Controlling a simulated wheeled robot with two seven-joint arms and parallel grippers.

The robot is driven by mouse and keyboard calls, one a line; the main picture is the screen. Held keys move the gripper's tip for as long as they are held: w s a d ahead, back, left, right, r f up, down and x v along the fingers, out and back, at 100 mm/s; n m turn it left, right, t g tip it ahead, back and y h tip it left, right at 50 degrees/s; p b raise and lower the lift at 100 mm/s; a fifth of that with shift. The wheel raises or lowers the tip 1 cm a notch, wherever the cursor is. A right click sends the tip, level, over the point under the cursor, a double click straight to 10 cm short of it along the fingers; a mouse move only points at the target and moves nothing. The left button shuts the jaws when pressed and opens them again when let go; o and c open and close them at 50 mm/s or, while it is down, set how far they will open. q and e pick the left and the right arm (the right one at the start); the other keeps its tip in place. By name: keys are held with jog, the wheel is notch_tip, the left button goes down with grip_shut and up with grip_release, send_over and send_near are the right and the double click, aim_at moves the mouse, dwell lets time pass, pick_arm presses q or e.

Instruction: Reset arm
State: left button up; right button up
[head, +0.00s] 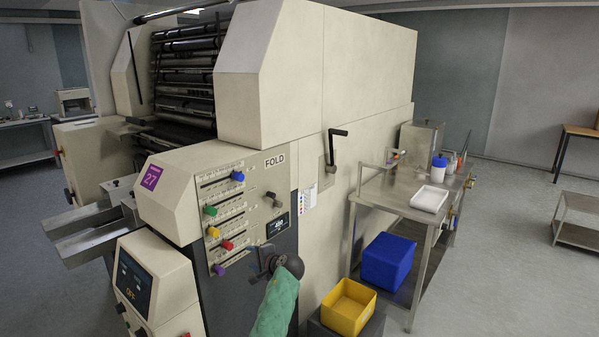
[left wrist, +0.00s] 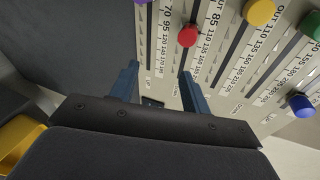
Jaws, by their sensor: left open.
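My left gripper (head: 262,262) is in front of the lower right of the slider panel (head: 245,197) on the folding machine. In the left wrist view its two blue fingers (left wrist: 158,78) are apart with nothing between them. The panel's red knob (left wrist: 187,36) shows just beyond the fingers; I cannot tell how far the panel is from the fingertips. The yellow knob (left wrist: 259,12), green knob (left wrist: 312,22) and blue knob (left wrist: 301,105) are to the right, and the purple knob (left wrist: 143,2) is at the top edge. My right gripper is not in view.
A black crank handle (head: 337,133) sticks out of the machine's side. A yellow bin (head: 348,306) and blue bin (head: 388,260) stand right of my arm. A steel table (head: 395,190) carries a white tray (head: 429,199).

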pick_arm(q)
jog(key=s+d+f+n+g+h, duration=0.1)
jog(key=s+d+f+n+h, duration=0.1)
jog(key=s+f+n+h, duration=0.45)
jog(key=s+d+f+n+g+h, duration=0.15)
jog(key=s+f+h, duration=0.25)
jog(key=s+f, duration=0.6)
jog(key=s+a+f+g, duration=0.1)
jog(key=s+f, duration=0.7)
jog(key=s, duration=0.8)
jog(key=s+a+f+g, duration=0.1)
jog(key=s+f+g, duration=0.2)
jog(key=s+f, duration=0.5)
jog(key=s+a+f+g, duration=0.1)
jog(key=s+f, duration=0.7)
jog(key=s, duration=1.5)
jog(key=shift+s+a+f+g, duration=0.35)
jog(key=shift+a+g, duration=0.05)
jog(key=shift+g, duration=0.25)
jog(key=shift+h, duration=0.25)
